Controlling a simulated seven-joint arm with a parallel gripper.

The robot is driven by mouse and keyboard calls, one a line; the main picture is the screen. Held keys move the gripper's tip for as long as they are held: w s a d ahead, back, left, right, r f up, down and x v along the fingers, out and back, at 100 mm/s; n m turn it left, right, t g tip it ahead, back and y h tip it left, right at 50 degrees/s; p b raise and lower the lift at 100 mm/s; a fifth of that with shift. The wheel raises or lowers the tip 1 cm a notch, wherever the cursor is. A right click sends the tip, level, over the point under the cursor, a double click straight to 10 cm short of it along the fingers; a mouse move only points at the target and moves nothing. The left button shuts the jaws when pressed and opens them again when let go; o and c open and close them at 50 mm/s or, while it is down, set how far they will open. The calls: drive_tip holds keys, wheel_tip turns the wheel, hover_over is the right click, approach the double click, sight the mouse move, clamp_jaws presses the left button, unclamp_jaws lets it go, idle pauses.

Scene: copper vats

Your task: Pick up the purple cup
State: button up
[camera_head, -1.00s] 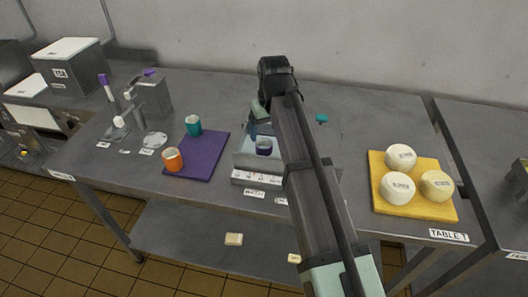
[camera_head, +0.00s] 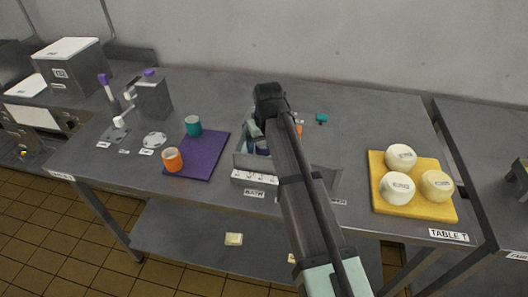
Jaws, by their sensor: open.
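The purple cup (camera_head: 263,151) stands in the grey box labelled BATH (camera_head: 242,161). Only a small part of it shows, close against my arm's left edge. My gripper (camera_head: 254,136) is down over the box at the cup, mostly hidden behind my own arm. Its pale teal part shows just left of the arm. It is open; whether the fingers are around the cup or touch it cannot be told.
A yellow board (camera_head: 415,205) with white and yellow round pieces lies right. A small orange thing (camera_head: 299,129) shows beside my arm.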

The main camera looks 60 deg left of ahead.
drive_tip(key=shift+c, duration=0.4)
drive_tip(key=c, duration=1)
drive_tip(key=shift+r, duration=0.15)
